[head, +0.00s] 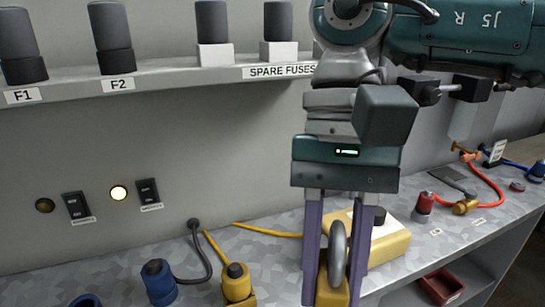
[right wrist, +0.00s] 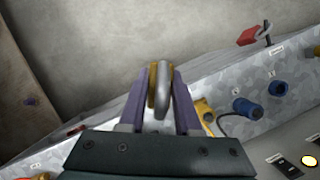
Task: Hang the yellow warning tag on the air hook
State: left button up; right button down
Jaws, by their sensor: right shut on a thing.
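My right gripper (head: 332,285) points down in the middle of the head view, its purple fingers shut on a yellow piece (head: 333,293) with a thick grey loop (head: 337,255). I take this piece to be the warning tag; no lettering shows on it. The right wrist view shows the gripper (right wrist: 158,75) with the grey loop (right wrist: 162,85) and a yellow edge (right wrist: 151,78) between the fingers. The piece hangs in front of a yellow block with a white top (head: 388,238). I cannot pick out the air hook for sure. My left gripper is not in view.
A shelf (head: 170,80) with fuses runs above. A red piece (right wrist: 248,37) shows in the wrist view.

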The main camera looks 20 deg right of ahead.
jog(key=s+a+f+m+t+y+b, duration=0.1)
jog(key=s+f+m+b, duration=0.25)
jog(key=f, duration=0.35)
jog(key=s+a+f+m+t+y+b, duration=0.1)
jog(key=s+f+m+t+b, duration=0.1)
jog(key=f+m, duration=0.35)
jog(key=s+a+f+m+t+y+b, duration=0.1)
jog(key=s+a+f+m+b, duration=0.15)
jog(key=f, duration=0.65)
jog(key=w+f+b, duration=0.2)
jog(key=w+b, duration=0.5)
jog(key=w, duration=0.3)
jog(key=shift+d, duration=0.3)
jog(key=shift+w+m, duration=0.1)
jog(key=shift+m, duration=0.15)
jog(key=c, duration=0.5)
grip_release()
